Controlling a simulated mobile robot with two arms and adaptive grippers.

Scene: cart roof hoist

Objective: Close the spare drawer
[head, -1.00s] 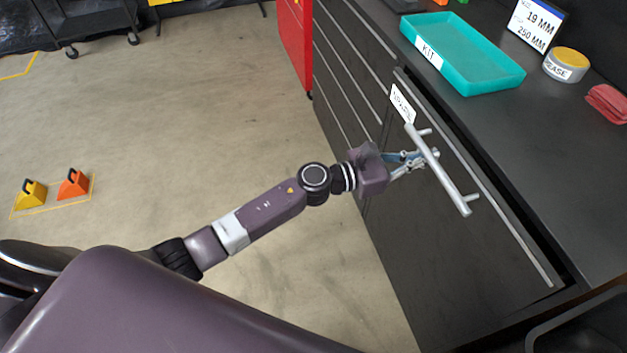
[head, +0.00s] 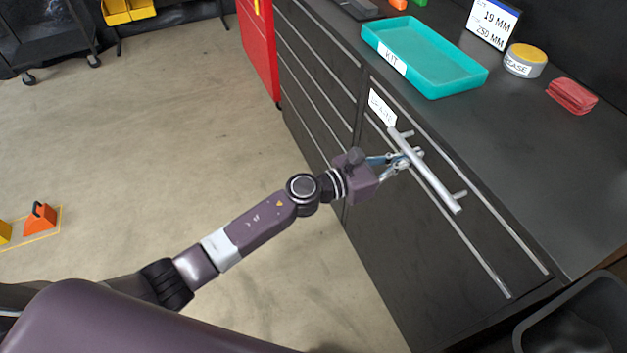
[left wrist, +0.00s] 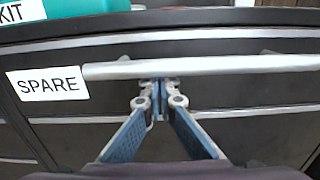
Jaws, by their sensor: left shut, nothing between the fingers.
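The spare drawer (head: 455,228) is in the dark cabinet on the right, with a white SPARE label (head: 382,108) at its upper left. Its front looks level with the cabinet face, and no gap shows along its top edge. A long silver bar handle (head: 432,180) crosses the front. My left gripper (head: 404,161) is shut and empty, its fingertips at the handle. In the left wrist view the drawer front (left wrist: 240,92) fills the picture, and the shut fingertips (left wrist: 160,88) are just under the handle bar (left wrist: 200,66). Whether they touch the front is hidden. My right gripper is not in view.
On the worktop (head: 480,140) stand a teal KIT tray (head: 440,88), a grease tin (head: 525,62), red cloths (head: 572,96) and a size sign (head: 492,22). A black bin (head: 570,325) is at the lower right. The floor (head: 150,150) left of the cabinet is mostly clear.

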